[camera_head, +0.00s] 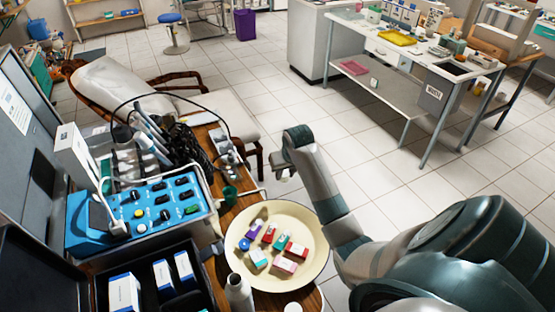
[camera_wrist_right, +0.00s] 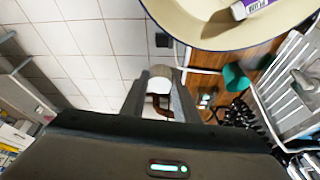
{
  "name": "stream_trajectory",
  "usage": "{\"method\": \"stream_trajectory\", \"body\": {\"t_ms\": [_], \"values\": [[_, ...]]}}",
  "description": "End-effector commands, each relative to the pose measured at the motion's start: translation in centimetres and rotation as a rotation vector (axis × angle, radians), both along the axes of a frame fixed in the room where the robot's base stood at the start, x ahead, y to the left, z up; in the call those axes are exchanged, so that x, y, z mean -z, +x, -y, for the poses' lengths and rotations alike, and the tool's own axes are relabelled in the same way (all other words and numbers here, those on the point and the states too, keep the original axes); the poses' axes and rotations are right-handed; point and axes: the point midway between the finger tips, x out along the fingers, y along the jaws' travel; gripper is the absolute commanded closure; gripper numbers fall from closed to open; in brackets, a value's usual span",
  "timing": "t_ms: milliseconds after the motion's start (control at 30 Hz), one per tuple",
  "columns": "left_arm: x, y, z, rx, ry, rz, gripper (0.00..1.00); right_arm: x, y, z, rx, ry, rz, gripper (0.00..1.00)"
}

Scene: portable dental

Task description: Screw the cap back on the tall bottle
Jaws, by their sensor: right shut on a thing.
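A pale tall bottle (camera_head: 238,291) stands upright at the bottom edge of the head view, left of the round plate. Its lower part is cut off by the frame. My right gripper (camera_head: 283,173) is held out past the far edge of the wooden table, beyond the plate and well away from the bottle. It is shut on a small whitish cap (camera_wrist_right: 160,84), which shows between the fingertips in the right wrist view. The bottle is not seen in that view. My left gripper is in neither view.
The cream plate (camera_head: 318,226) holds several small coloured boxes. A small green cup (camera_head: 229,194) stands behind it. A blue control unit (camera_head: 140,216) and open dark cases fill the left. A round white thing (camera_head: 293,307) is cut off at the bottom edge.

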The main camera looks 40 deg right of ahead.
Motion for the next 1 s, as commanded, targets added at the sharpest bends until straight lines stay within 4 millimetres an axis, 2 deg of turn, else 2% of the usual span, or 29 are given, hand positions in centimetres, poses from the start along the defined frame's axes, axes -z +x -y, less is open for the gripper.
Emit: {"method": "stream_trajectory", "body": {"t_ms": [533, 667, 867, 1000], "values": [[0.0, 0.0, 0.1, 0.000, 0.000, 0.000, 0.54, -0.1, -0.1, 0.0, -0.001, 0.001, 0.000, 0.93], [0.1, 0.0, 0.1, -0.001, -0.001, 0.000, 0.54, -0.6, 0.4, -0.3, -0.006, 0.000, 0.000, 0.93], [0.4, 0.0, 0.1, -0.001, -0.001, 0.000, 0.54, -3.7, 3.1, -2.6, -0.033, -0.003, 0.005, 0.93], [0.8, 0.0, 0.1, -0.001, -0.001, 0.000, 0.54, -7.6, 6.0, -6.0, -0.073, -0.006, 0.007, 0.93]]}}
